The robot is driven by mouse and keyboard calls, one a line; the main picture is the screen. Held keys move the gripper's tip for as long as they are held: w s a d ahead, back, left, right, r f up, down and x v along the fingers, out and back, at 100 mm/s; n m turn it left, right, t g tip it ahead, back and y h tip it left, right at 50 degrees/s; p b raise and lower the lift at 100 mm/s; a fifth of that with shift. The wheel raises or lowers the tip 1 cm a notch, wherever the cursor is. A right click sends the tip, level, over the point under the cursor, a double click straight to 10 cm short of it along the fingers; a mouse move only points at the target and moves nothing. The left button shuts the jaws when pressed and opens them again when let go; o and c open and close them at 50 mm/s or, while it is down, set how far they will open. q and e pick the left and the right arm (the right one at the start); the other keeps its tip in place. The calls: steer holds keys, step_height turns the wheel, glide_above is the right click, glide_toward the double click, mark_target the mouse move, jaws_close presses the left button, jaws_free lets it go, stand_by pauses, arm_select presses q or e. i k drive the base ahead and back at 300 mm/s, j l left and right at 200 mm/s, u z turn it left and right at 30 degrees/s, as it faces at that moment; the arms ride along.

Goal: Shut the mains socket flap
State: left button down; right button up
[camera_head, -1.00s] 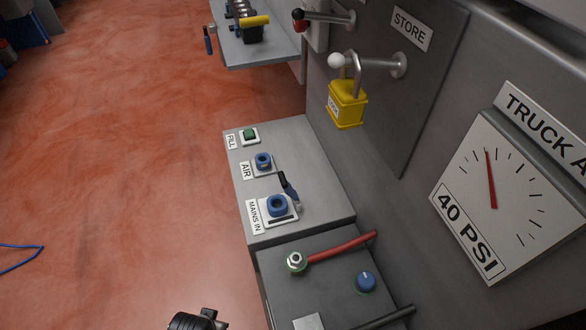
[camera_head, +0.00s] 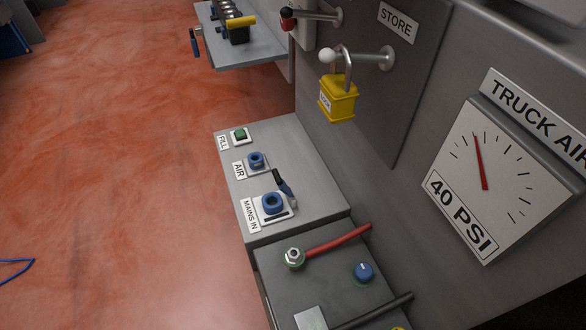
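The mains socket (camera_head: 273,203) is a blue round inlet on a white plate, on top of the grey box beside the MAINS IN label (camera_head: 250,215). Its round opening is uncovered. A dark piece with a blue lower part (camera_head: 284,187), which looks like the flap, stands raised at the socket's far right side. Neither of my grippers shows in the head view.
A blue AIR inlet (camera_head: 256,160) and a green FILL button (camera_head: 240,135) share the grey box top. A nearer box carries a red lever (camera_head: 337,239) and a blue knob (camera_head: 363,272). A yellow padlock (camera_head: 338,98) hangs behind. Open red floor lies left.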

mark_target(282, 186)
steer(key=k+j+z, duration=0.2)
steer(key=z, duration=0.25)
steer(key=k+j+z, duration=0.25)
steer(key=z, duration=0.2)
steer(key=k+j, duration=0.05)
steer(key=j, duration=0.05)
